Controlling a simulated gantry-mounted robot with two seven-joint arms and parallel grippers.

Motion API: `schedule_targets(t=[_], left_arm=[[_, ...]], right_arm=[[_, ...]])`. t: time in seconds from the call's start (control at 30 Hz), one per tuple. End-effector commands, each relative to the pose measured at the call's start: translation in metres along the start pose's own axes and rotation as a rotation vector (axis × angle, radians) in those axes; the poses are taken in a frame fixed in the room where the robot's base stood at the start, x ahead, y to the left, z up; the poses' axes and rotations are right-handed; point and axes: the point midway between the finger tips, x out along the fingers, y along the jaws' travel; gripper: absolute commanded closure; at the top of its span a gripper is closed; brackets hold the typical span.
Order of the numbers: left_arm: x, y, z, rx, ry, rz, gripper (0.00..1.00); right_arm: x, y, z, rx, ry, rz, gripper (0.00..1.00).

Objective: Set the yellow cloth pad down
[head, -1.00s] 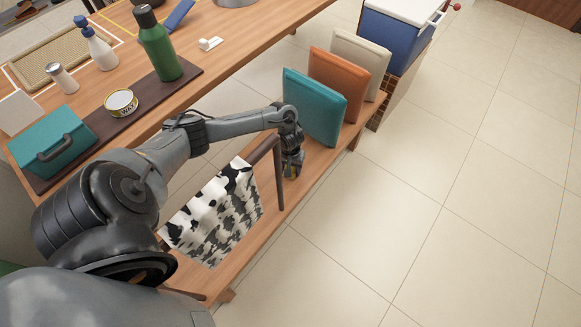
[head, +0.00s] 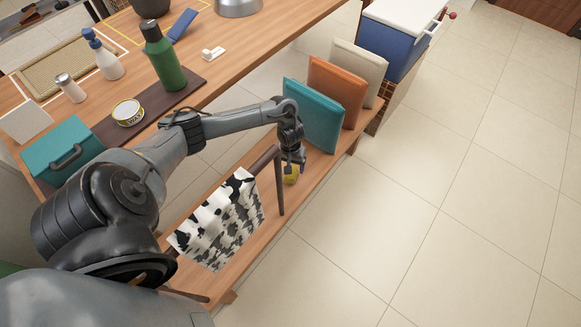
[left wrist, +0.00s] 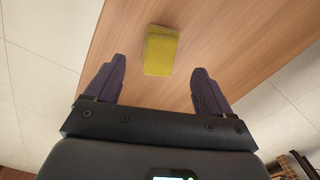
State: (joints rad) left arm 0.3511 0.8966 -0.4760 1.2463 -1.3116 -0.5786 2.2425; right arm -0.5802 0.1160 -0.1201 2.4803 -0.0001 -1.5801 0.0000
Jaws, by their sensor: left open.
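The yellow cloth pad (left wrist: 161,51) lies on the wooden bench (left wrist: 210,30) in the left wrist view. In the head view the pad (head: 291,176) shows small, just below my gripper and partly hidden by it. My left gripper (head: 293,160) is above the pad. In the left wrist view my left gripper (left wrist: 158,85) is open, its two dark fingers wide apart, with the pad ahead of the fingertips and nothing held between them. My right gripper is in neither view.
A rack with a black-and-white cloth (head: 220,220) stands on the bench, left of my gripper. Teal (head: 314,115), orange (head: 338,90) and cream (head: 358,68) cushions stand behind it. A table with a green bottle (head: 164,55) is at left. Floor on the right is clear.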

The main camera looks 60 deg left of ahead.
Motion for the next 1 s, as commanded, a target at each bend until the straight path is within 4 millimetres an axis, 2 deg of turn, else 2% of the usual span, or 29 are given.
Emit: schedule_targets(t=[0.03, 0.1, 0.33, 1.0], left_arm=[[-0.015, 0.000, 0.000, 0.002, 0.001, 0.000, 0.18], [-0.026, 0.000, 0.000, 0.001, 0.001, 0.000, 0.18], [-0.050, 0.000, 0.000, 0.001, 0.000, -0.001, 0.18], [-0.059, 0.000, 0.000, 0.001, 0.000, -0.001, 0.18]], right_arm=[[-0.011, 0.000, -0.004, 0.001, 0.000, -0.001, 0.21], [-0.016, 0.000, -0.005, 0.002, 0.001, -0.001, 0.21], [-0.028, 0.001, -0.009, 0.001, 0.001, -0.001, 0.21], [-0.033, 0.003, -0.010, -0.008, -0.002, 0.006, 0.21]])
